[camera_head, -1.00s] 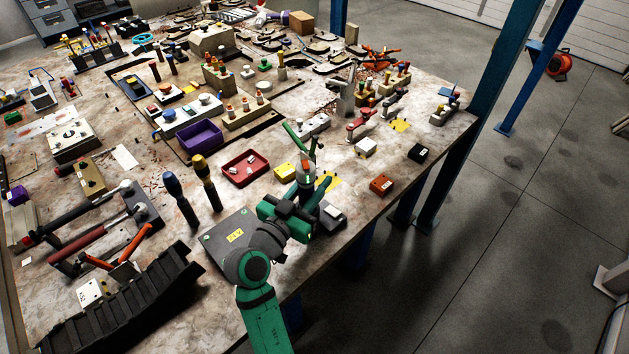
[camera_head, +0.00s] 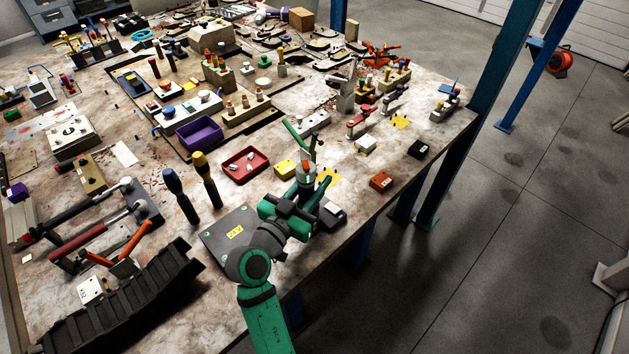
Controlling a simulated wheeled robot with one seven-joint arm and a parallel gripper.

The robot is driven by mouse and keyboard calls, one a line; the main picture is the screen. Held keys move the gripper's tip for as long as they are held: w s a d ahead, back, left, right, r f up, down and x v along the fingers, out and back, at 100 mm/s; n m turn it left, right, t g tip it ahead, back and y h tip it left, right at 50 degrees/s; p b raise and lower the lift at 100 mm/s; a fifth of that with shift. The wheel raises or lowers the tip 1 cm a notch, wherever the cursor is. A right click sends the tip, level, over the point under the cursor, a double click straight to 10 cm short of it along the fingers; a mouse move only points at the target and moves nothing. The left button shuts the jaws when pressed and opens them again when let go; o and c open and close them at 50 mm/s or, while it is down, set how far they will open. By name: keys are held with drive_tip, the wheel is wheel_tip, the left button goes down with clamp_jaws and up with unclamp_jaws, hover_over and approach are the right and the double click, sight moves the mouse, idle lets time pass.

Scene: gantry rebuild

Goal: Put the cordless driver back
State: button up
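My green arm reaches in from the bottom over the near edge of the workbench (camera_head: 350,232). I cannot single out the cordless driver with certainty. A dark block with a pale top (camera_head: 332,215) stands just right of my wrist, partly hidden by the arm.
A red tray (camera_head: 262,157) with small white pieces and a yellow block (camera_head: 285,169) lie left of my gripper. An orange-red block (camera_head: 381,181) and a black block (camera_head: 421,149) are near the right edge. Blue posts rise beyond it.

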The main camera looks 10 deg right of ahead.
drive_tip(key=o, duration=0.4)
drive_tip(key=shift+o, duration=0.2)
drive_tip(key=v, duration=1)
drive_tip(key=shift+s+a, duration=0.25)
drive_tip(key=shift+s, duration=0.05)
